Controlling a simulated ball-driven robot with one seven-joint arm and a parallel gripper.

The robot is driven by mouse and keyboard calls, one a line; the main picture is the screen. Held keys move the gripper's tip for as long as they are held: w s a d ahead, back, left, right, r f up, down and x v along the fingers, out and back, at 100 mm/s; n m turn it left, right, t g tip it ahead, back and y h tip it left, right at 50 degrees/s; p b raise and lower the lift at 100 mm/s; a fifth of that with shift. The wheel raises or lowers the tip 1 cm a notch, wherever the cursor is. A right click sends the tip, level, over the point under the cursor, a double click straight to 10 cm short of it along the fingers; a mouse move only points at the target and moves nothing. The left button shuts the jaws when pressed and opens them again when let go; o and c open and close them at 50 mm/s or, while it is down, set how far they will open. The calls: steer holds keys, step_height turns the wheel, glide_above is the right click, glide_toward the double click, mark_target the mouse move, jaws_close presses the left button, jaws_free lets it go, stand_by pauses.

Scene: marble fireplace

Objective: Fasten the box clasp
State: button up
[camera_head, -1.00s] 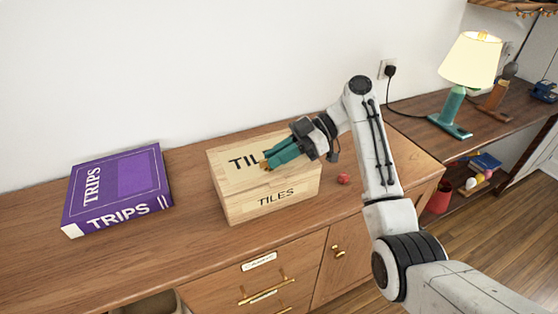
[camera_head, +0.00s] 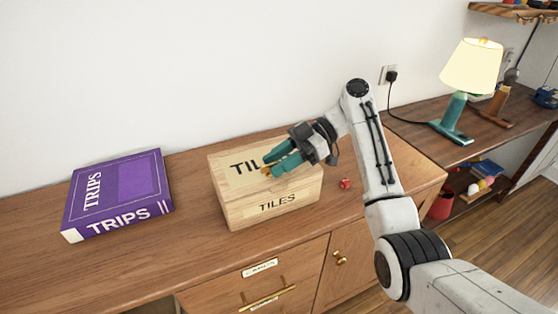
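The wooden box (camera_head: 240,213) marked TILES stands on the wooden sideboard, with its lid (camera_head: 233,180) down. My gripper (camera_head: 268,166) is over the right part of the lid and hides some of its lettering. Its two teal fingers are spread apart, with a gap between them. A small yellowish spot shows by the fingertips; I cannot tell whether it is part of the fingers or of a clasp. No clasp can be made out clearly on the box. I cannot tell whether the fingers touch the lid.
A purple TRIPS book (camera_head: 120,193) lies on the sideboard (camera_head: 110,262) left of the box. A small red die-like object (camera_head: 345,183) lies right of the box. The sideboard between book and box is clear.

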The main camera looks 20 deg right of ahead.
steer(key=v, duration=1)
steer(key=shift+d, duration=0.4)
steer(key=shift+r, duration=0.1)
